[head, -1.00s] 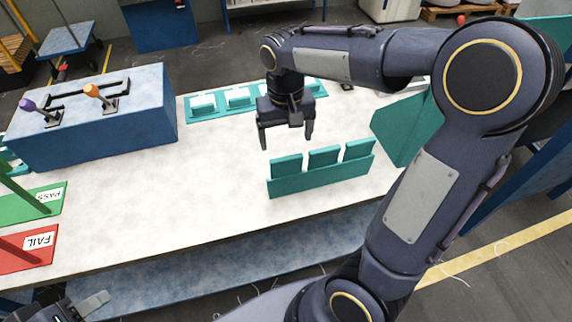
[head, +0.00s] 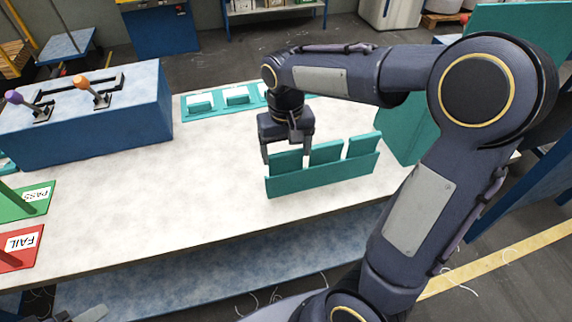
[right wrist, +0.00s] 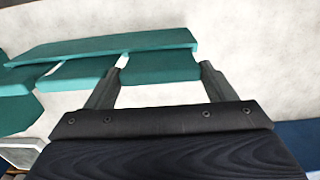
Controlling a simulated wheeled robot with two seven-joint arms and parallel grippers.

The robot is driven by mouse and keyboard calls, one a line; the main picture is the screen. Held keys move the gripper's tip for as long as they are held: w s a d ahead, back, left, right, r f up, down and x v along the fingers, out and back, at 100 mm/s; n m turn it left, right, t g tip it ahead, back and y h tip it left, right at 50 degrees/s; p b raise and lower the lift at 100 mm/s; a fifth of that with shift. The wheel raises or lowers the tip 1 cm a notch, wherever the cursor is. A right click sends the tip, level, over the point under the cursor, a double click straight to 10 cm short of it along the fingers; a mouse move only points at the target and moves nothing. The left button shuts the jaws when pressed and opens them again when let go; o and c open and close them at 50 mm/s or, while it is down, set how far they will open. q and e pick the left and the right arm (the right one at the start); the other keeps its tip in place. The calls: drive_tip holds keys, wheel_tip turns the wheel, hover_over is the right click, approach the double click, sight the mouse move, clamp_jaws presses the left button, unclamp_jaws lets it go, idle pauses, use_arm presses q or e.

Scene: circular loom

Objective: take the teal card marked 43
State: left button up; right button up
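Three teal cards stand in a teal rack (head: 325,178) on the white table; no number is readable on them. They are the left card (head: 286,161), the middle card (head: 325,152) and the right card (head: 363,144). My right gripper (head: 287,153) is open and empty, pointing down just above the left card. In the right wrist view its fingers (right wrist: 161,69) lie either side of that card (right wrist: 160,66), apart from each other, with no grip visible. My left gripper (head: 90,314) shows only as a sliver at the bottom left edge.
A blue box (head: 90,130) with two levers stands at the left. A teal holder with white pieces (head: 215,112) lies behind my right gripper. A green PASS plate (head: 25,203) and a red FAIL plate (head: 20,247) lie at the left. The middle table is clear.

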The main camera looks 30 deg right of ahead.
drive_tip(key=c, duration=0.4)
drive_tip(key=shift+r, duration=0.1)
drive_tip(key=shift+r, duration=0.1)
drive_tip(key=shift+r+p, duration=0.45)
drive_tip(key=shift+p, duration=0.15)
wheel_tip(320, 180, up, 7)
drive_tip(key=p, duration=0.5)
drive_tip(key=shift+f+p, duration=0.2)
drive_tip(key=shift+p, duration=0.15)
drive_tip(key=shift+f, duration=0.1)
